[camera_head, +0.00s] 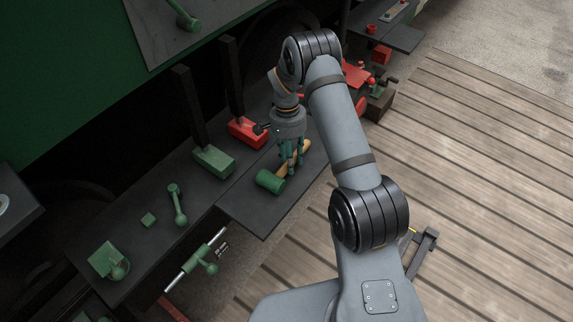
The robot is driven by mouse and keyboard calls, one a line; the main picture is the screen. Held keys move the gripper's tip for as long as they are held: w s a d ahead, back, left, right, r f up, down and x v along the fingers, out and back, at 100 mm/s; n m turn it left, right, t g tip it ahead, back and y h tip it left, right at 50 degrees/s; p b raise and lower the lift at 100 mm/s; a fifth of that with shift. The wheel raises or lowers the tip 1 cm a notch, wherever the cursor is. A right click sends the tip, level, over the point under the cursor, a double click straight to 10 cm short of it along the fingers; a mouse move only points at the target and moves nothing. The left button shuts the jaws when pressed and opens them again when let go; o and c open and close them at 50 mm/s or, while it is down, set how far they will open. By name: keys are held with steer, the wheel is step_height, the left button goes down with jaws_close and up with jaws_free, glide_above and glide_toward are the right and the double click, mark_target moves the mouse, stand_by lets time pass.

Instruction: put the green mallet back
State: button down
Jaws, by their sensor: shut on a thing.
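The green mallet (270,182) has a green cylindrical head and a light wooden handle (300,151). It is at a dark board on the right part of the dark bench, head toward the lower left. My gripper (290,170) points down and is shut on the mallet's handle, close to the head. The fingers hide part of the handle. I cannot tell whether the mallet touches the board or is held just above it.
A green block (213,161) and a red block (247,132) with upright dark posts stand behind. Green parts (177,205) lie on the bench's left, near a green vise-like piece (109,262). Red tools (355,75) are beyond my arm. The plank floor (480,170) is open at right.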

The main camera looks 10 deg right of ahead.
steer(key=r, duration=0.4)
steer(key=shift+d+b, duration=0.3)
steer(key=shift+b, duration=0.1)
steer(key=s+d+r+b, duration=0.1)
steer(key=s+d+r, duration=0.3)
steer(key=d+r, duration=0.45)
steer(key=s+a+r+n+p, duration=0.1)
steer(key=s+a+r+n, duration=0.2)
steer(key=s, duration=0.3)
steer(key=s+a+r+n+p, duration=0.1)
steer(key=s+a+r+n, duration=0.2)
steer(key=s+r, duration=0.2)
steer(key=s+a+r+n+h+p, duration=0.1)
steer(key=s+a+r+n+p, duration=0.1)
steer(key=s, duration=0.6)
step_height(320, 180, up, 3)
steer(key=shift+a+f+n+t, duration=0.1)
steer(key=shift+a+n+t, duration=0.3)
steer(key=shift+a+n, duration=0.2)
steer(key=shift+s, duration=0.15)
